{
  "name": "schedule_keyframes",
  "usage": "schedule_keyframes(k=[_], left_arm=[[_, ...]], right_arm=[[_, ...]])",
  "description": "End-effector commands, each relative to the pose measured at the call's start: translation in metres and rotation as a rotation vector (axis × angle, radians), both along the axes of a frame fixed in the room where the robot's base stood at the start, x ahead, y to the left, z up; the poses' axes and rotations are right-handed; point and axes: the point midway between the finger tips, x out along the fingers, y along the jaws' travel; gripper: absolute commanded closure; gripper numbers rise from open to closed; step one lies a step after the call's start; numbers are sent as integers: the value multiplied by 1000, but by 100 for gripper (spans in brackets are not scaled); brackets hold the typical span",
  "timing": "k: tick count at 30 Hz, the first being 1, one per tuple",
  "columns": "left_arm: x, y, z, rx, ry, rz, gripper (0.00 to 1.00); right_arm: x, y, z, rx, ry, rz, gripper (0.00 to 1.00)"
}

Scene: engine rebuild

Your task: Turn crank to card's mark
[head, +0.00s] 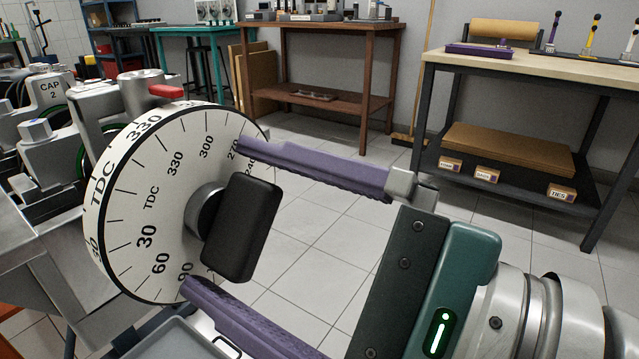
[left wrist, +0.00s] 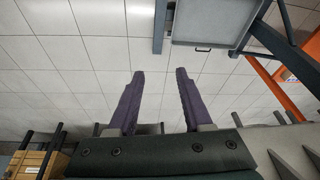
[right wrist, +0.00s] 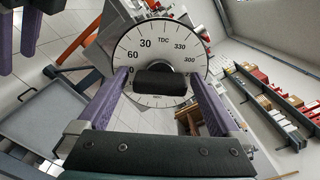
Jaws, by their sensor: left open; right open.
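The white degree wheel (head: 150,215) has black marks and numbers on its face and rim, and it shows in the right wrist view (right wrist: 150,50). A red pointer (head: 165,91) sits over the rim near 330. The black crank handle (head: 242,228) sticks out from the wheel's hub (head: 203,210). My right gripper (right wrist: 159,80) is open, its purple fingers on either side of the handle (right wrist: 160,83); gaps show between them. My left gripper (left wrist: 160,74) is open and empty over the floor. I cannot make out a card in any view.
Engine parts (head: 40,110), one marked CAP 2, stand left of the wheel. A grey tray (head: 180,340) is below it. A brown bench (head: 320,27) and a black-legged workbench (head: 530,62) stand behind. Tiled floor (head: 310,200) lies clear between.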

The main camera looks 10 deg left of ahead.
Motion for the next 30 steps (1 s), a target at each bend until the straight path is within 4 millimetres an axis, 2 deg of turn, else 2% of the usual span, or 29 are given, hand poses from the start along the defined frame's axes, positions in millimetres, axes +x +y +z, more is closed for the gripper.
schedule_keyframes(k=[4,25,30], left_arm=[[0,1,0,3,0,-2,50],[1,-1,0,-3,-2,1,50],[1,-2,-1,-7,-2,4,50]], right_arm=[[0,0,0,0,0,0,2],[0,0,0,0,0,0,81],[0,0,0,-2,-8,1,81]])
